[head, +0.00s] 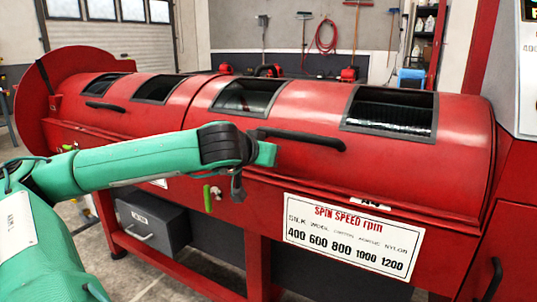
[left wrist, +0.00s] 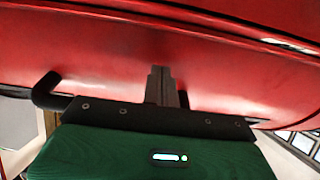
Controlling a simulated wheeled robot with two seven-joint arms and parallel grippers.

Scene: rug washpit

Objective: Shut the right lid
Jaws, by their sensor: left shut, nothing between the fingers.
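The right lid (head: 395,152) is a curved red cover with a window and a black bar handle (head: 300,138). It lies low over the red machine, its lower edge close to the front; I cannot tell whether it is fully seated. My left gripper (head: 265,154) is at the left end of this handle, its fingers hidden in the head view. In the left wrist view the left gripper (left wrist: 163,88) has its fingers together and empty, pointing at the red surface. A black handle (left wrist: 45,92) runs partly hidden behind its palm. My right gripper is out of view.
The left lid (head: 150,105) with its own handle (head: 105,106) is beside the right one. A spin-speed sign (head: 352,238) and a green-handled valve (head: 208,198) are on the front. A grey drawer box (head: 150,225) stands below. A red cabinet (head: 505,245) borders the right.

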